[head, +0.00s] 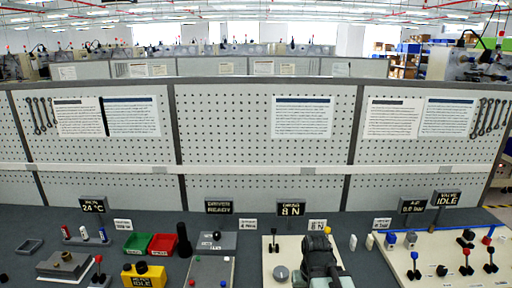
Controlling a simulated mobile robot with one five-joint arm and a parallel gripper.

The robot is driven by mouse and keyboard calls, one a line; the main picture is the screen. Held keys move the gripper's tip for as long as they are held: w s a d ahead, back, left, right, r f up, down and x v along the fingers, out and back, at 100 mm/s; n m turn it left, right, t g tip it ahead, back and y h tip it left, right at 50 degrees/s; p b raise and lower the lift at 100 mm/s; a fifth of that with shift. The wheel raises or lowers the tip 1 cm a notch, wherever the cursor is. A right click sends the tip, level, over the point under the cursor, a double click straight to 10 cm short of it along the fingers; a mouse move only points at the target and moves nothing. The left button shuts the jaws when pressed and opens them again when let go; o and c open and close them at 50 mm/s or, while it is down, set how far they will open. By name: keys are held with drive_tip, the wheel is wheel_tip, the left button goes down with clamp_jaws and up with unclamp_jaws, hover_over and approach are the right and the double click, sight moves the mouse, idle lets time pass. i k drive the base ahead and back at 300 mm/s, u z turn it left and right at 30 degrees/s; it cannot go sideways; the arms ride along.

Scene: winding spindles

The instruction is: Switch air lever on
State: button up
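Several levers stand on the cream board (440,273) at the right. Behind the board, one sign (412,206) seems to read 0.0 bar and another (447,198) reads VALVE IDLE. I cannot read which lever is the air lever. My gripper (320,246) and dark arm are at the bottom centre, over another cream board, well left of these levers. The fingers' opening is not discernible, and nothing held is visible.
A black-knobbed lever (273,243) stands close left of my arm. A pegboard wall (225,130) closes the bench's back.

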sight(414, 256)
drive_tip(key=u, duration=0.8)
drive_tip(key=i, duration=0.35)
drive_tip(key=z, duration=0.2)
